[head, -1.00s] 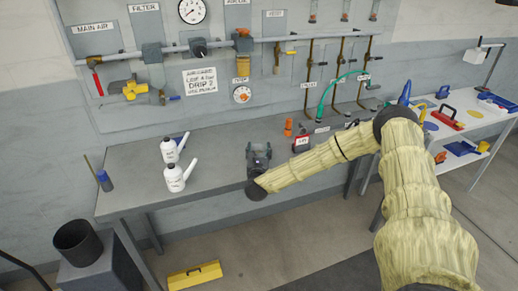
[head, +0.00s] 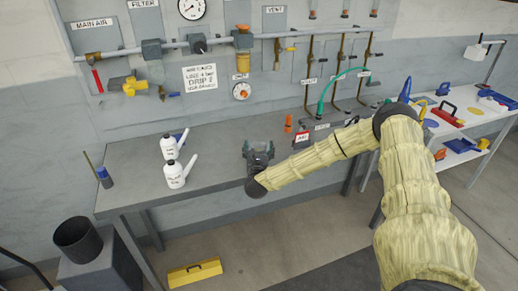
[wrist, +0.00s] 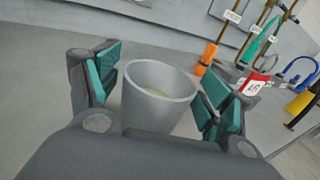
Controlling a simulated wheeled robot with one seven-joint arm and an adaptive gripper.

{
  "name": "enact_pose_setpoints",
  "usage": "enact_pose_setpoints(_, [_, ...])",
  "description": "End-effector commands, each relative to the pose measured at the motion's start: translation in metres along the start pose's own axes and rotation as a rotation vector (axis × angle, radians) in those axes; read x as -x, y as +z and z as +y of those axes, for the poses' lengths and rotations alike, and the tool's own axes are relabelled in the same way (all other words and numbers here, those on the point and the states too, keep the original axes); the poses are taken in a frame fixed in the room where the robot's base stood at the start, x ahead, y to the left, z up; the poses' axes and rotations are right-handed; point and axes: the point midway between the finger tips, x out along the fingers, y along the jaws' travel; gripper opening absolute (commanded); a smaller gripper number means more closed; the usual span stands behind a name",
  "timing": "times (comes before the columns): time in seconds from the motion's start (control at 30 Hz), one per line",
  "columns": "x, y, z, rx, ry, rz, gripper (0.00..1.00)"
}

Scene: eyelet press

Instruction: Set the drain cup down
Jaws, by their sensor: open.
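The drain cup (wrist: 158,98) is a grey, round, open-topped cup with a little pale fluid inside. In the wrist view it stands upright on the grey bench, between the fingers of my gripper (wrist: 163,88). The teal finger pads are spread to its left and right, and the left pad is clearly apart from it. The right pad is close to the cup's wall; I cannot tell if it touches. In the head view my gripper (head: 258,150) is low over the front middle of the bench (head: 215,163), and I cannot make out the cup there.
Two white bottles (head: 175,174) with spouts stand left on the bench. An orange item (head: 288,124) and a red-and-white tag (head: 301,139) are right of my gripper, below the wall pipes and green hose (head: 327,95). The bench between bottles and gripper is clear.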

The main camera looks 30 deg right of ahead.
Motion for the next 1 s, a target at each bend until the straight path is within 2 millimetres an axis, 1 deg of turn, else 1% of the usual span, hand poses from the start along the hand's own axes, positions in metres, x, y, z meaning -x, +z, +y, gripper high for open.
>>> enact_pose_setpoints(0.17, [0.001,0.003,0.0,0.0,0.0,0.001,0.8])
enact_pose_setpoints(0.2, [0.006,-0.001,0.0,-0.001,0.0,0.001,0.8])
enact_pose_setpoints(0.37, [0.031,-0.003,0.0,-0.002,0.001,0.001,0.8])
enact_pose_setpoints(0.7, [0.091,-0.002,0.0,-0.002,0.001,0.001,0.8])
enact_pose_setpoints(0.83, [0.107,0.0,0.0,-0.001,0.001,0.0,0.8])
enact_pose_setpoints(1.0, [0.119,0.001,0.001,0.002,0.003,0.001,0.8])
